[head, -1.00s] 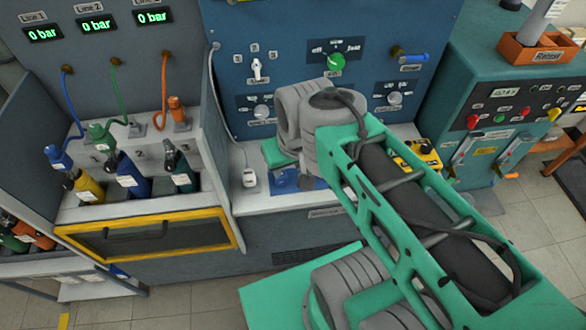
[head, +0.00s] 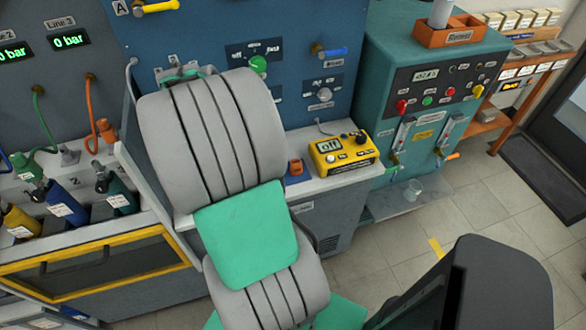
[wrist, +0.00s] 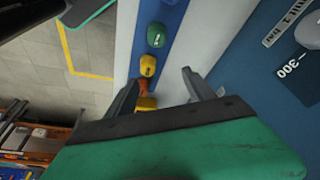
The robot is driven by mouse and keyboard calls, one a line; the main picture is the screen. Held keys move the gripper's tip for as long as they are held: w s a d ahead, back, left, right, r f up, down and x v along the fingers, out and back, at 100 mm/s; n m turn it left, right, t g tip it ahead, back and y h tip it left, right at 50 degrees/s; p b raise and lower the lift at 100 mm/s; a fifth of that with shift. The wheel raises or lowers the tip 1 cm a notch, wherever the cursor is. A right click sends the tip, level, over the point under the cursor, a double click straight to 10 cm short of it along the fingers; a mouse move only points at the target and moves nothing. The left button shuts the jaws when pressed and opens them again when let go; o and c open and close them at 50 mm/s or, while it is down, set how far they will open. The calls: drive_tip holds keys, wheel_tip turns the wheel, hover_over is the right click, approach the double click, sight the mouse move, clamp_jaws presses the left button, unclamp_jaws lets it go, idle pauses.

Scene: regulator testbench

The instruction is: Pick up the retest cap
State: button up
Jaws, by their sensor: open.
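Several coloured caps stand in a row on a blue strip in the wrist view: a green cap (wrist: 156,35), a yellow cap (wrist: 148,65) and, nearest my gripper, an orange one (wrist: 143,87), partly hidden by a finger. No readable label shows which is the retest cap. The head view shows an orange cap (head: 296,167) on the bench, beside my arm. My gripper (wrist: 160,79) is open and empty in the wrist view, its fingers pointing toward the row. In the head view my arm hides the gripper and most of the strip.
A yellow meter box (head: 343,150) stands on the bench right of the orange cap. An orange bin (head: 450,31) labelled Retest sits on the teal machine (head: 435,75). The floor (head: 400,225) at the right is mostly clear.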

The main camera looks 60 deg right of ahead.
sight(294, 162)
drive_tip(key=s+d+f+m, duration=0.2)
drive_tip(key=s+d+f, duration=0.1)
drive_tip(key=s+d+f+m+g+p, duration=0.1)
drive_tip(key=s+d+f+m, duration=0.1)
drive_tip(key=s+d+f, duration=0.1)
drive_tip(key=s+d+f+m+g, duration=0.1)
drive_tip(key=s+d+f+m, duration=0.1)
drive_tip(key=s+d+f, duration=0.1)
drive_tip(key=shift+s+x, duration=0.2)
drive_tip(key=shift+x, duration=1)
drive_tip(key=shift+a, duration=0.2)
clamp_jaws()
